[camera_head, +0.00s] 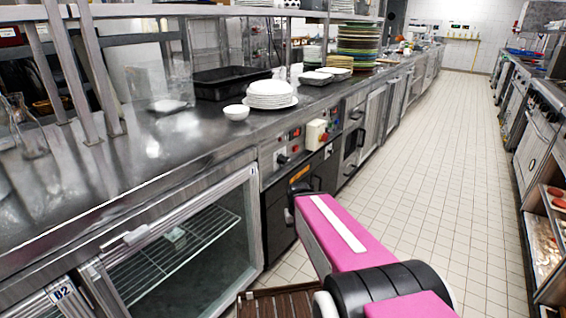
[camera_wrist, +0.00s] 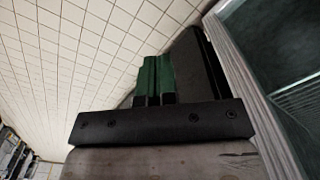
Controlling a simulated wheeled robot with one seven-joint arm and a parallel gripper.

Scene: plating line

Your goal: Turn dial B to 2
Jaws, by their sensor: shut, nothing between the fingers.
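A control panel (camera_head: 268,168) runs under the counter edge in the head view. It carries a black knob (camera_head: 283,159) and several small red switches. No letter or number is readable there, so I cannot tell which control is dial B or where it points. My pink arm reaches to the dark front below this panel, and the head view does not show my fingers clearly. In the wrist view my gripper (camera_wrist: 154,66) has green fingers close together, shut and empty. No dial shows in the wrist view.
A glass-door cabinet (camera_head: 250,222) with a wire rack stands left of my arm; its frame (camera_wrist: 242,75) shows close by in the wrist view. White plates (camera_head: 270,96) and a bowl (camera_head: 236,112) sit on the counter. The tiled aisle (camera_head: 430,170) at right is clear.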

